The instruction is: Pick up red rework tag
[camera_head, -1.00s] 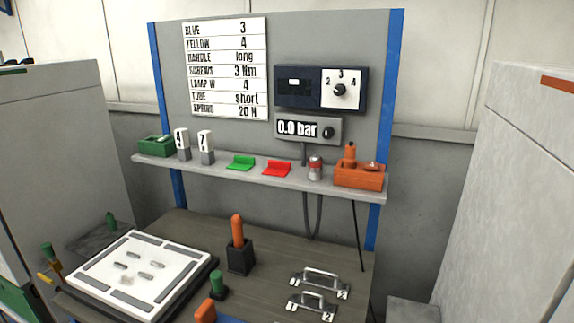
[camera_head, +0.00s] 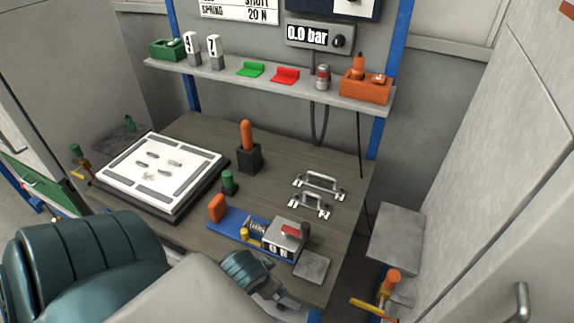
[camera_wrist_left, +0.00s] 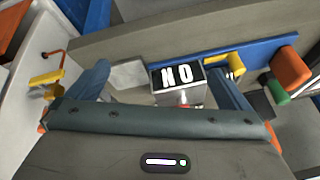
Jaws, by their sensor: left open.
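The red rework tag (camera_head: 285,76) is a small red bent piece on the grey wall shelf (camera_head: 220,80). It lies between a similar green piece (camera_head: 250,69) and a red-and-grey cylinder (camera_head: 322,77). My left gripper (camera_head: 268,288) is low at the table's front edge, well below and in front of the shelf. In the left wrist view, its two fingers (camera_wrist_left: 160,75) are spread apart with nothing held between them. Beyond them shows a box reading "0 N" (camera_wrist_left: 177,77). The red tag is not identifiable in the wrist view. My right gripper is not in view.
An orange bin (camera_head: 365,92) stands at the shelf's right end, and white numbered blocks (camera_head: 192,48) and a green bin (camera_head: 167,48) at its left. Below are a white-topped fixture (camera_head: 160,165), an orange-handled tool (camera_head: 247,140), metal handles (camera_head: 320,184) and a blue-based spring device (camera_head: 245,222).

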